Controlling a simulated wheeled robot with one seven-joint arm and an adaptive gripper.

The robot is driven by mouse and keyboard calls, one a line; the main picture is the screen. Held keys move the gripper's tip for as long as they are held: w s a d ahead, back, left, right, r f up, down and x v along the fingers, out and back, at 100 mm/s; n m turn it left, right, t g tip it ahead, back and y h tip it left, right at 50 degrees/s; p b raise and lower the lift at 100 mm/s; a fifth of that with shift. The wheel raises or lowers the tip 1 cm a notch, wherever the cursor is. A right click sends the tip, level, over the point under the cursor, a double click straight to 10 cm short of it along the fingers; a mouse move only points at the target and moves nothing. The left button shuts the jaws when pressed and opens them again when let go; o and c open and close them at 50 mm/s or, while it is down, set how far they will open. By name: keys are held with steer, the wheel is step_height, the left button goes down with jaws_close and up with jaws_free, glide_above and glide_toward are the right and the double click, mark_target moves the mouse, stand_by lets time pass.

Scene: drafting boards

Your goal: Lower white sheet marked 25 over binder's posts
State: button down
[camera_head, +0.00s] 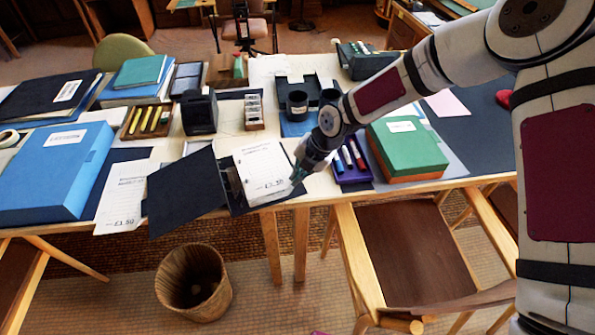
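A white printed sheet (264,170) is over the right part of an open dark binder at the table's front edge. Its large mark near the bottom is too small to read surely. My gripper (298,174) is at the sheet's right edge, and its fingers appear shut on that edge. The binder's dark cover (187,192) lies open to the left and overhangs the front edge. A bit of metal shows at the sheet's left edge; the posts are mostly hidden under the sheet. I cannot tell whether the sheet touches them.
Another white sheet (122,198) lies left of the binder, beside a blue box (52,172). A purple tray of markers (350,162) and a green box (407,147) stand close right of my gripper. A wastebasket (193,282) and a chair (415,250) stand in front.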

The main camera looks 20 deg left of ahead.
steer(key=c, duration=1.7)
jaws_free()
steer(key=v, duration=1.2)
